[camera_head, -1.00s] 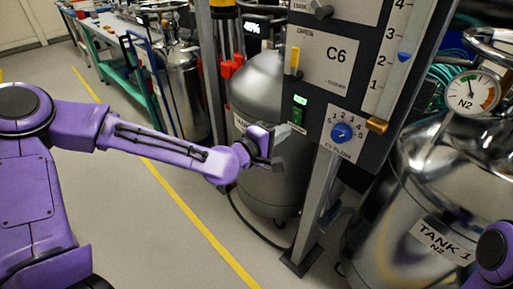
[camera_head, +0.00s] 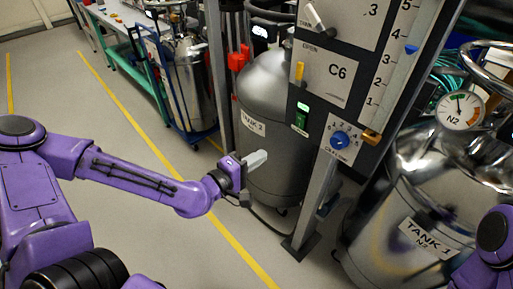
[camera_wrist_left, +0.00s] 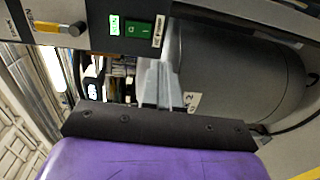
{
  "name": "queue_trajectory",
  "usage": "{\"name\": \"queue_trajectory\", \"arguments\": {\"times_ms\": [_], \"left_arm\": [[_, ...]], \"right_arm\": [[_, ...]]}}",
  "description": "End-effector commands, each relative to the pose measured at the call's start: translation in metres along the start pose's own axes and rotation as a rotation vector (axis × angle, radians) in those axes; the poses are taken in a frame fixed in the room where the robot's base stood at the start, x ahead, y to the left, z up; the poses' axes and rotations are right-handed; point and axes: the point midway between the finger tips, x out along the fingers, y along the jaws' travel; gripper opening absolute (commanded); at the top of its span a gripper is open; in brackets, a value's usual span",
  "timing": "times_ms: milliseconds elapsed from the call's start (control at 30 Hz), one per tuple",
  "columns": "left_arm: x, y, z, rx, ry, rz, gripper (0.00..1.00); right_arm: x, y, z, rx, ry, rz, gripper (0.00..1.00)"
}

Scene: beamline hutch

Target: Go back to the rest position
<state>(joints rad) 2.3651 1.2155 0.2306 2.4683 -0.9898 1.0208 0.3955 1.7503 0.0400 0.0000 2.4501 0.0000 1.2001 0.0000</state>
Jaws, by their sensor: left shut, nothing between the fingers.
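My left gripper (camera_head: 256,160) is shut and empty, in front of the grey tank with the label TANK 2 (camera_head: 278,95) in the head view. It is apart from the control panel (camera_head: 332,70), below and left of the green switch (camera_head: 301,117). In the left wrist view the closed fingers (camera_wrist_left: 160,85) point toward the panel's lower edge, and the lit green switch (camera_wrist_left: 138,28) shows above them. At the right edge of the head view only a purple part of my right arm shows; its gripper is out of view.
The panel's post (camera_head: 313,205) stands on the floor right of my left gripper. The shiny TANK 1 (camera_head: 405,215) with its N2 gauge (camera_head: 461,110) fills the right side. A green bench (camera_head: 118,58) and a steel vessel on a blue cart (camera_head: 190,85) stand behind. The floor at left is clear.

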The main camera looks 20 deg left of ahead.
Motion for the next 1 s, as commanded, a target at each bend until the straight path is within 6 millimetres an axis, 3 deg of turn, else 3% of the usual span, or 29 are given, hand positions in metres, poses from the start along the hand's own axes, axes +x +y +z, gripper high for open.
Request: {"name": "queue_trajectory", "arguments": {"times_ms": [567, 667, 767, 867, 1000], "left_arm": [[-0.002, -0.001, 0.0, 0.004, -0.001, 0.001, 0.0], [-0.002, -0.006, -0.007, 0.023, 0.036, -0.024, 0.0], [-0.006, -0.035, -0.019, 0.025, 0.109, -0.154, 0.0], [-0.023, -0.092, -0.018, 0.082, 0.136, -0.379, 0.0], [-0.072, -0.174, -0.014, 0.213, 0.143, -0.713, 0.0]], "right_arm": [[-0.003, 0.0, -0.001, 0.0, 0.0, 0.0, 0.62], [-0.003, 0.0, -0.001, 0.0, 0.0, 0.0, 0.62], [-0.003, 0.0, -0.001, 0.0, 0.0, 0.0, 0.62], [-0.003, 0.0, -0.001, 0.0, 0.0, 0.0, 0.62], [-0.003, 0.0, -0.001, 0.0, 0.0, 0.0, 0.62]]}}
